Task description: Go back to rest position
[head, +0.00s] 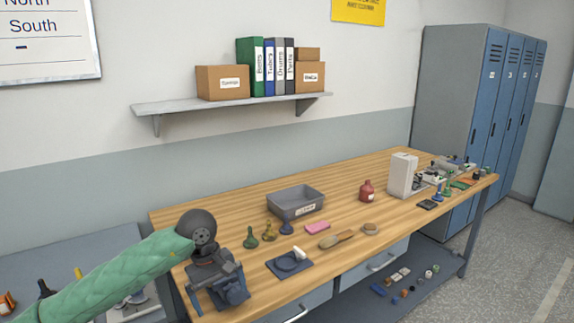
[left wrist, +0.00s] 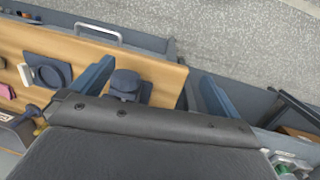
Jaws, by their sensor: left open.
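My left gripper (head: 216,287) is at the near left end of the wooden workbench (head: 345,205), at the end of my green-sleeved arm. In the left wrist view its two blue fingers (left wrist: 155,90) are spread apart with a wide gap. A dark blue object (left wrist: 125,85) shows between them, nearer the left finger; it looks to be on the bench, and nothing seems held. My right gripper is not in view.
On the bench are a grey bin (head: 296,207), several small bobbin-like pieces, a pink block (head: 317,227), a brush (head: 336,240), a dark mat (head: 289,265), a red bottle (head: 366,190) and a white machine (head: 402,175). Blue lockers (head: 497,100) stand at right.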

